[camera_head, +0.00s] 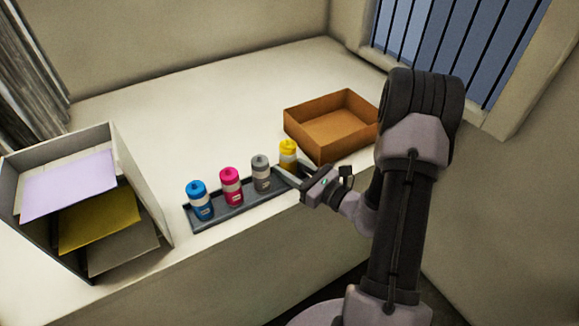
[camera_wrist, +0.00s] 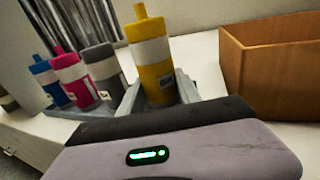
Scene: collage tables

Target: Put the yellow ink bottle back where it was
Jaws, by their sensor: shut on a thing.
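The yellow ink bottle (camera_head: 288,153) stands upright at the right end of the dark tray (camera_head: 238,211) in the head view. My gripper (camera_head: 292,173) is shut on it, low on its body. In the wrist view the yellow bottle (camera_wrist: 152,62) rises between the grey fingers, slightly tilted in the picture. Its base is hidden, so I cannot tell whether it touches the tray. A grey bottle (camera_head: 261,174), a magenta bottle (camera_head: 231,187) and a blue bottle (camera_head: 199,200) stand in a row along the tray to its left.
An open brown box (camera_head: 308,146) stands on the table just right of the yellow bottle. A white shelf (camera_head: 160,215) with coloured sheets stands at the left. The table behind the tray is clear. The table's front edge runs close before the tray.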

